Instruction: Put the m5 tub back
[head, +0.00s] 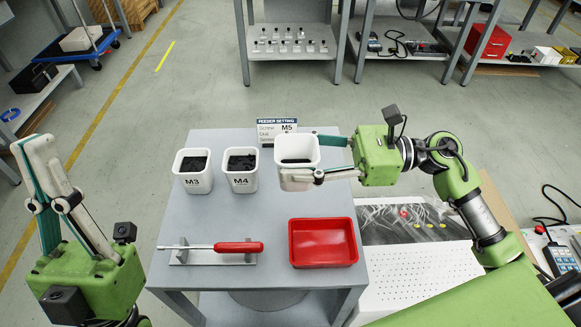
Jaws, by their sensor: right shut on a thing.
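A white tub (297,176) with dark contents is held at the back right of the grey table (210,285). My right gripper (318,157) is shut on it, with one finger across its front and one behind. The tub looks larger than the other tubs and seems to be raised above the table. Its front label is hidden by the finger. My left gripper (38,170) is off the table at the left, fingers pointing up and away. Its finger gap is not clear from this angle.
The M3 tub (193,182) and M4 tub (240,181) stand left of the held tub. A feeder setting sign (277,129) reading M5 stands behind. A red-handled screwdriver (238,247) lies on a stand (213,260) at the front. A red tray (323,262) is at front right.

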